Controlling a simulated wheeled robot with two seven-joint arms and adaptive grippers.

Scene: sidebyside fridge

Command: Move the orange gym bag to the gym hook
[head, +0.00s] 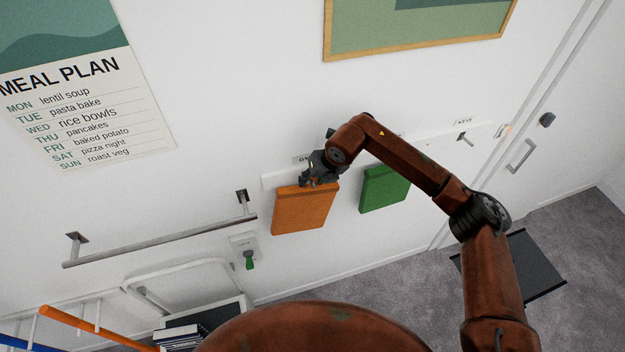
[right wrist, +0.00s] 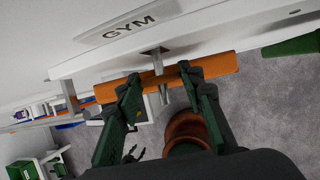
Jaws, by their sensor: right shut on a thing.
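The orange gym bag (head: 303,210) hangs flat against the wall below the white hook rail (head: 430,143). It also shows as an orange strip (right wrist: 218,68) in the right wrist view. My right gripper (head: 309,183) is at the bag's top edge, shut on the bag, with its fingers (right wrist: 160,80) on either side of the metal gym hook (right wrist: 158,62). The hook sticks out under the GYM label (right wrist: 130,26). I cannot tell whether the bag's weight rests on the hook.
A green bag (head: 384,188) hangs just to the right on the same rail. A bare hook (head: 465,138) is farther right, near the door handle (head: 521,156). A metal towel bar (head: 160,241) and a white folded frame (head: 190,275) are to the left.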

